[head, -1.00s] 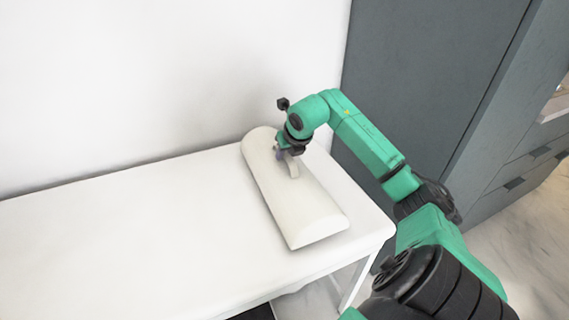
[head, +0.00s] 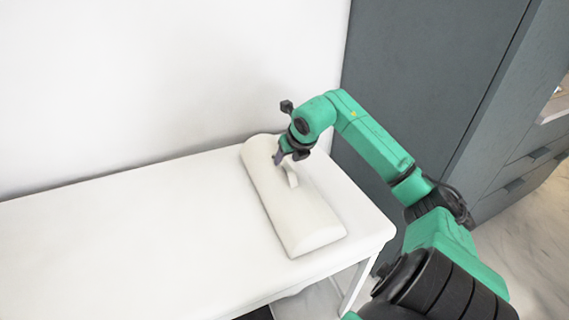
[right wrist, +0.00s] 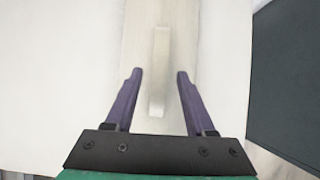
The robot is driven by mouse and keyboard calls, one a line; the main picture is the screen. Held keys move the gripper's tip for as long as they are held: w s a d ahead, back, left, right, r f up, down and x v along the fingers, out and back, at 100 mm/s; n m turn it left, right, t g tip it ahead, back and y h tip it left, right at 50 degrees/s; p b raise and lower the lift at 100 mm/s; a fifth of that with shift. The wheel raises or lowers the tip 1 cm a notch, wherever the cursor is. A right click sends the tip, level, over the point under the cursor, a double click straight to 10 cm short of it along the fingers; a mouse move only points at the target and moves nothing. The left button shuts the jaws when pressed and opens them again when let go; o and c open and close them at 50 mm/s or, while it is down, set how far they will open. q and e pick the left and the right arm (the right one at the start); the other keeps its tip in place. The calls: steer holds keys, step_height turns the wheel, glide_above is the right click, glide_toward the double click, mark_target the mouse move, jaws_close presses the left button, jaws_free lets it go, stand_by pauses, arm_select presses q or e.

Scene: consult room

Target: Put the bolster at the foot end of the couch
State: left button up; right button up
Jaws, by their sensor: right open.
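The bolster (head: 298,217) is a cream half-round cushion with a raised strap handle (head: 291,175) on top. It lies crosswise on the white couch (head: 130,240), near the couch's right end. My right gripper (head: 279,157) is above the far part of the bolster, close to the handle. In the right wrist view the bolster (right wrist: 205,40) runs up the middle, and the handle (right wrist: 159,75) stands between the two open purple fingers (right wrist: 157,75), with a gap on each side. My left gripper is not in view.
A white wall (head: 150,70) runs behind the couch. A dark grey cabinet (head: 430,70) stands close to the couch's right end. The couch top left of the bolster is bare.

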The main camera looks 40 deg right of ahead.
steer(key=v, duration=0.7)
steer(key=shift+s+r+b, duration=0.2)
steer(key=shift+r+b, duration=0.1)
steer(key=shift+b, duration=0.1)
steer(key=shift+a, duration=0.1)
